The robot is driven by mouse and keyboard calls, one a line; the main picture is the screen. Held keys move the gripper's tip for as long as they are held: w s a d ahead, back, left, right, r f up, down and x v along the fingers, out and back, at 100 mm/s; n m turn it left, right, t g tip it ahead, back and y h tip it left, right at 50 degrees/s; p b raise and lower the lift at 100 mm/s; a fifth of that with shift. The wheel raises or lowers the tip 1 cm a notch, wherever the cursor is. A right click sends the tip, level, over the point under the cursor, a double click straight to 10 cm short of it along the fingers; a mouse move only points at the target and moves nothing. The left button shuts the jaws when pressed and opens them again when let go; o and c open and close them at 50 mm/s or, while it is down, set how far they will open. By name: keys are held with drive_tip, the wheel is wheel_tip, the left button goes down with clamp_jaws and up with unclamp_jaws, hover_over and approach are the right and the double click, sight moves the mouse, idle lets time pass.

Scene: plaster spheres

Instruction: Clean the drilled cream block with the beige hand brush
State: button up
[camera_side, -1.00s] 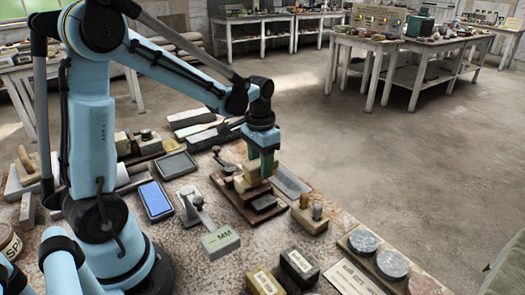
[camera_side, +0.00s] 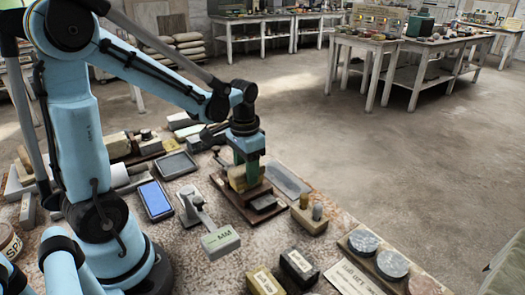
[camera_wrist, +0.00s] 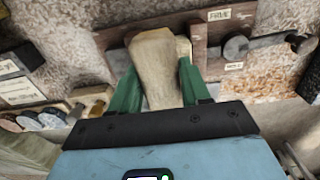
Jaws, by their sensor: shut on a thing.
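My gripper (camera_side: 247,162), with green fingers, is low over a dark brown wooden fixture (camera_side: 262,215) in the side view. In the wrist view my gripper (camera_wrist: 160,85) is shut on the beige hand brush (camera_wrist: 155,62), which points away from the camera between the fingers. The cream block (camera_wrist: 184,47) shows only as a pale edge beside and behind the brush, on the fixture. In the side view the brush and block overlap as one pale shape (camera_side: 238,180) under the fingers. The holes in the block and the exact contact with the brush are hidden.
A blue-faced tray (camera_side: 155,199) and a grey block marked MM (camera_side: 220,240) lie left and in front.

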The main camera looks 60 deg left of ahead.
sight(261, 163)
drive_tip(key=shift+w, duration=0.1)
drive_tip(key=shift+w, duration=2.15)
drive_tip(key=shift+s, duration=2.25)
drive_tip(key=shift+w+r, duration=0.1)
drive_tip(key=shift+w+r, duration=0.35)
drive_tip(key=shift+w, duration=0.2)
drive_tip(key=shift+w+r, duration=0.3)
drive_tip(key=shift+w, duration=0.2)
drive_tip(key=shift+f, duration=0.75)
